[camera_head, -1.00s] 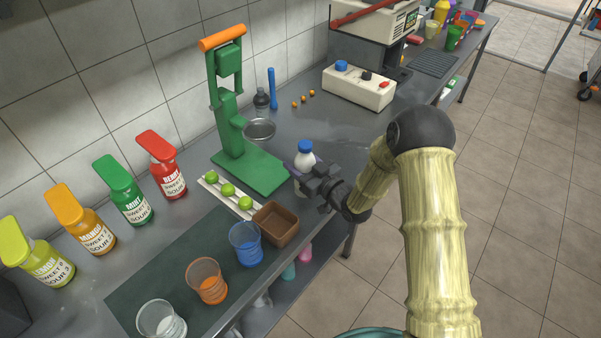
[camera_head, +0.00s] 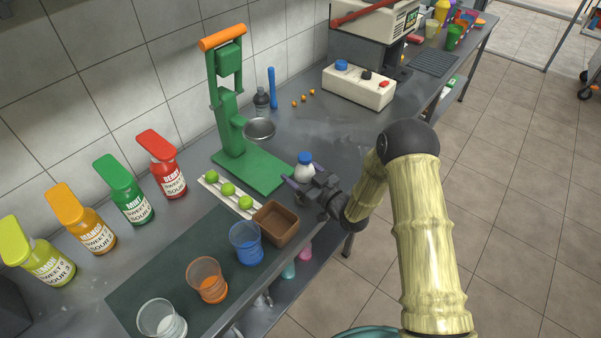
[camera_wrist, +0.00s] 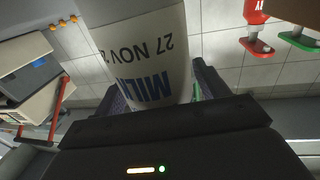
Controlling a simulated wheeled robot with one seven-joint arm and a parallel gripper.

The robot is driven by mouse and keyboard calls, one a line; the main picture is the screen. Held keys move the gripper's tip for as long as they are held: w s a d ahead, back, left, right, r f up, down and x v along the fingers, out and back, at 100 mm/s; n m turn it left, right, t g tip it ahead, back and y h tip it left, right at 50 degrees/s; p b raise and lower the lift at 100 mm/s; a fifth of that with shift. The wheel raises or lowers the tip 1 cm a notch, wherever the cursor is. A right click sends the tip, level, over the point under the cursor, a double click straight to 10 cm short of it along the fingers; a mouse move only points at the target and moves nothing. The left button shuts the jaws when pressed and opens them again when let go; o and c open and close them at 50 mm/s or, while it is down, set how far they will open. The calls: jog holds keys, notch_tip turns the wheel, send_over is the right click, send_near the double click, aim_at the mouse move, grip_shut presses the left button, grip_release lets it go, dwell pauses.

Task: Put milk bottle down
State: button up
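The milk bottle (camera_head: 305,172), white with a blue cap, is upright at the counter's front edge, just right of the green press base. My gripper (camera_head: 303,183) is around its lower part, with a dark purple finger showing on its left. In the wrist view the bottle's white side (camera_wrist: 145,55), with "MILK" and a date printed on it, fills the space between the fingers of my gripper (camera_wrist: 162,95). The gripper appears shut on it. The bottle's base is hidden, so I cannot tell whether it touches the counter.
The green press (camera_head: 232,125) stands behind the bottle. A brown box (camera_head: 276,224), a white rack of limes (camera_head: 228,190) and a blue cup (camera_head: 246,244) are to the left. A metal bowl (camera_head: 259,130) is behind. The grey counter (camera_head: 340,135) to the right is mostly clear.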

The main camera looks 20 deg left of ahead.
jog(key=shift+r, duration=0.1)
jog(key=shift+r, duration=0.1)
jog(key=b+v, duration=0.2)
jog(key=v, duration=1)
dwell(0.6)
